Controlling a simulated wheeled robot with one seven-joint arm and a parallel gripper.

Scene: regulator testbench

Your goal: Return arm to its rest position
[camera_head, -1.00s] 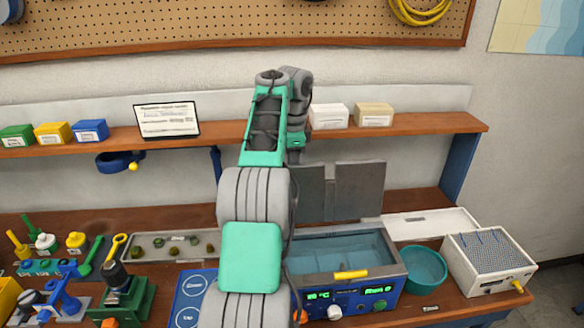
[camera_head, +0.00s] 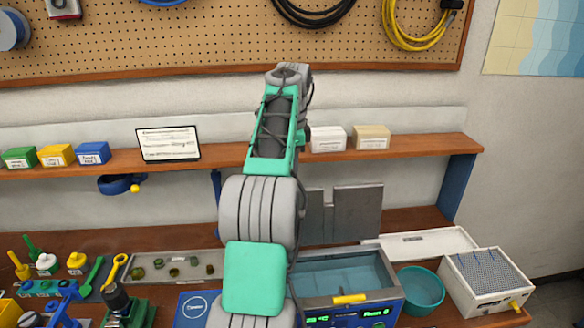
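My arm, grey and green, rises through the middle of the view, in front of the workbench and shelf. Its upper end stands above the shelf, before the wall. My gripper cannot be made out; the far end of the arm is hidden behind its own links. No held object shows.
A water bath (camera_head: 345,276) with a blue front panel stands right of my arm, with a teal bowl (camera_head: 420,288) and a white perforated box (camera_head: 487,281) beside it. A long shelf (camera_head: 420,147) carries small boxes and a card (camera_head: 168,145). A grey parts tray (camera_head: 215,262) lies left of my arm.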

